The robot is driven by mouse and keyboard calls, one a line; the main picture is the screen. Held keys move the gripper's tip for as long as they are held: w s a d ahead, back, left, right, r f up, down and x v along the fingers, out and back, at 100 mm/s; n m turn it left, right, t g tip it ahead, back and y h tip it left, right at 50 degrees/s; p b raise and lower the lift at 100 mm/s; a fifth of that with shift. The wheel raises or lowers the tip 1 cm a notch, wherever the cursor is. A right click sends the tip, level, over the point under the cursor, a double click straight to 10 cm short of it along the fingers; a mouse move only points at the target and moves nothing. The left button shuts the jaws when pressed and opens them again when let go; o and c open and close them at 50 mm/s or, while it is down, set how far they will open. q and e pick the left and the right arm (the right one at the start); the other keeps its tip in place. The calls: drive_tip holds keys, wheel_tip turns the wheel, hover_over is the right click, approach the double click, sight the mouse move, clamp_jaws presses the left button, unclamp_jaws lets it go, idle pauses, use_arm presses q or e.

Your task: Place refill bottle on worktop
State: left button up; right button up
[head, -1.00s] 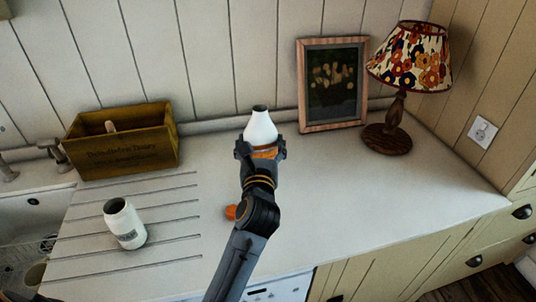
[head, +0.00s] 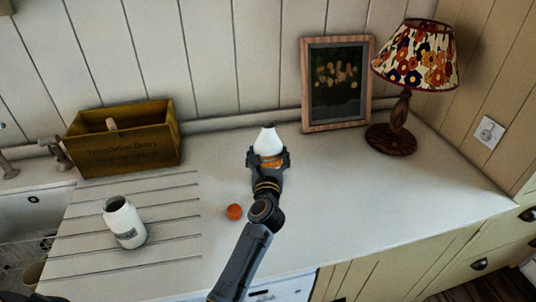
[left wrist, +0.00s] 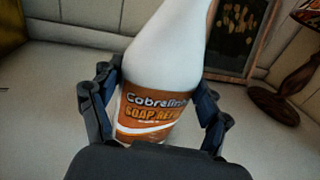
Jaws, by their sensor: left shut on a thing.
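The refill bottle (head: 267,139) is white with an orange label that reads soap refill in the left wrist view (left wrist: 165,75). My left gripper (head: 268,160) is shut around its labelled lower part. The bottle is about upright over the back middle of the worktop (head: 330,210). The gripper hides its base in the head view, so I cannot tell if it touches the surface. My right gripper is not in view.
An orange cap-like thing (head: 234,212) lies left of my arm. A white open jar (head: 124,222) stands on the drainer grooves. A wooden box (head: 125,140), picture frame (head: 334,84) and lamp (head: 399,125) line the back. The worktop's right part is clear.

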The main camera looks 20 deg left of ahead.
use_arm(q)
drive_tip(key=shift+f, duration=0.15)
drive_tip(key=o, duration=1.3)
drive_tip(key=shift+c, duration=0.2)
drive_tip(key=shift+o, duration=0.9)
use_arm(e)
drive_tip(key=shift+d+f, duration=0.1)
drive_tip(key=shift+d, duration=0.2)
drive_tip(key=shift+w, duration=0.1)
